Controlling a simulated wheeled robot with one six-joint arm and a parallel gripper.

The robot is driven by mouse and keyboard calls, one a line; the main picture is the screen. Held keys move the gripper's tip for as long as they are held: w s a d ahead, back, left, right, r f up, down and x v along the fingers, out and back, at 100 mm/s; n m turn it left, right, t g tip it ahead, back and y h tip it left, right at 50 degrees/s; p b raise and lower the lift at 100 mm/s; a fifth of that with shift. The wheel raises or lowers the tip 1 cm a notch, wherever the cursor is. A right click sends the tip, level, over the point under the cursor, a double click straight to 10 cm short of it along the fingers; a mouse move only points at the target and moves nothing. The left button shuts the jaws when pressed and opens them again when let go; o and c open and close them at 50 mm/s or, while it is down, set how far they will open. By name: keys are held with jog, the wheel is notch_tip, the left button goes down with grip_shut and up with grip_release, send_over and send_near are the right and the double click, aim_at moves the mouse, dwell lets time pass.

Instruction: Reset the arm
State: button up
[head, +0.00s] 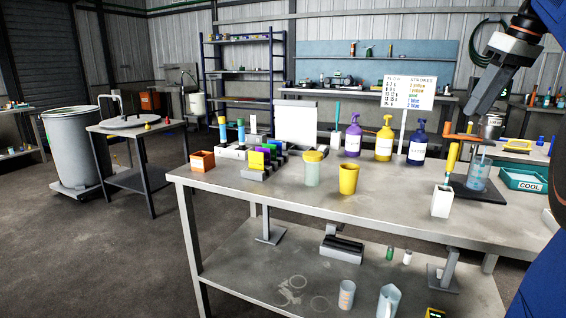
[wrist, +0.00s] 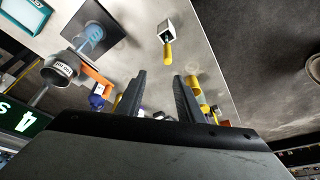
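My arm comes down from the upper right in the head view, held above the right end of the bench (head: 290,215). In the wrist view the two dark fingers of my gripper (wrist: 159,78) stand apart. Nothing is held between them. Beyond the fingertips is a white holder (wrist: 165,32) with a yellow-handled tool (wrist: 168,54). In the head view this holder (head: 441,202) stands upright on the bench, below and left of my gripper. My gripper touches nothing that I can see.
A beaker (head: 479,173) on a dark stand and a green COOL tray (head: 523,180) are at the right. The bench's front middle is clear.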

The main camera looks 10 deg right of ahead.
jog(key=s+a+f+m, duration=0.1)
jog(key=s+a+f, duration=0.1)
jog(key=a+f, duration=0.65)
jog(key=s+a+f, duration=0.5)
jog(key=f, duration=0.5)
jog(key=s+a+f+m+h, duration=0.1)
jog(key=s+a+f, duration=0.4)
jog(key=f, duration=0.5)
jog(key=s+a+f+m, duration=0.1)
jog(key=s+a+f, duration=0.5)
jog(key=f, duration=0.5)
jog(key=shift+s+t+h, duration=0.25)
jog(key=shift+t+h, duration=0.05)
jog(key=shift+t, duration=0.1)
